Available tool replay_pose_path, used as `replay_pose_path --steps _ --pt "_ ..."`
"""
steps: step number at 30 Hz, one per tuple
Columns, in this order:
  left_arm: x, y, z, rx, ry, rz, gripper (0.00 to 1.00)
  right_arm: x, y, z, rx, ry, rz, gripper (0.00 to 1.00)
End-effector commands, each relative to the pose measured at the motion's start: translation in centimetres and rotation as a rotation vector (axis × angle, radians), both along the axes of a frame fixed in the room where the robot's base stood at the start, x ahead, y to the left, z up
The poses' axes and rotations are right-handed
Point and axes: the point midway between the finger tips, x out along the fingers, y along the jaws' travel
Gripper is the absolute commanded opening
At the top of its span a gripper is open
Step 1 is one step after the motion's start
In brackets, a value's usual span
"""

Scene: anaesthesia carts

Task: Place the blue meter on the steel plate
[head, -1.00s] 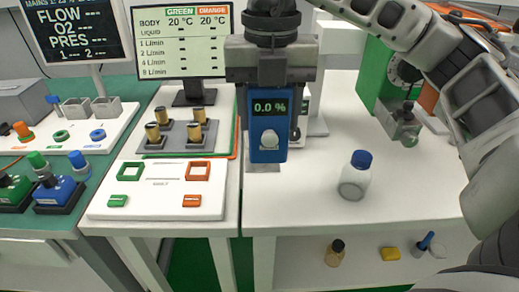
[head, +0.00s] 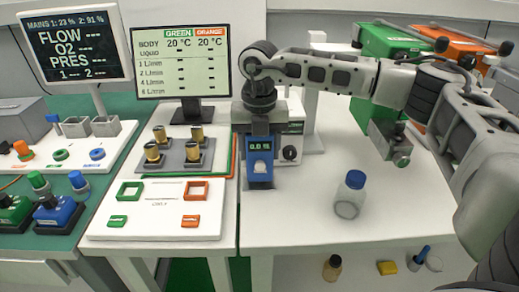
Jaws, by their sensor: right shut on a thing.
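The blue meter (head: 260,172) is upright, its small display reading 0.0 %. My right gripper (head: 261,138) is shut on its upper part from above. The meter is at the left part of the white right-hand table, right of the orange-edged board. I cannot tell whether the meter touches the plate. My left gripper is not in view.
A white device with a dark dial (head: 290,153) stands close right of the meter. A blue-capped bottle (head: 350,196) stands further right. Green (head: 390,40) and orange (head: 455,48) units are at the back right. The table (head: 290,225) in front is clear.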

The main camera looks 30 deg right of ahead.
Motion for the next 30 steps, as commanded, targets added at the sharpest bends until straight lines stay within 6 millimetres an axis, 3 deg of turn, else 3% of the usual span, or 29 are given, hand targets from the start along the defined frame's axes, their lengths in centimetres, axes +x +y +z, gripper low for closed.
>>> replay_pose_path --steps 15,16,18,30 --pt "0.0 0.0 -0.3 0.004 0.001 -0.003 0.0 0.0 0.0 -1.5 0.001 -0.004 -0.002 0.2" --pt "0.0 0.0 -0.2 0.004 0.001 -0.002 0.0 0.0 0.0 -1.5 0.001 -0.003 -0.002 0.63" --pt "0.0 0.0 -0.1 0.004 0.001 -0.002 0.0 0.0 0.0 -1.4 0.001 -0.003 -0.002 0.76" --pt "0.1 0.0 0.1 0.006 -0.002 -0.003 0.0 0.0 0.0 -0.4 0.002 -0.003 -0.002 0.76"
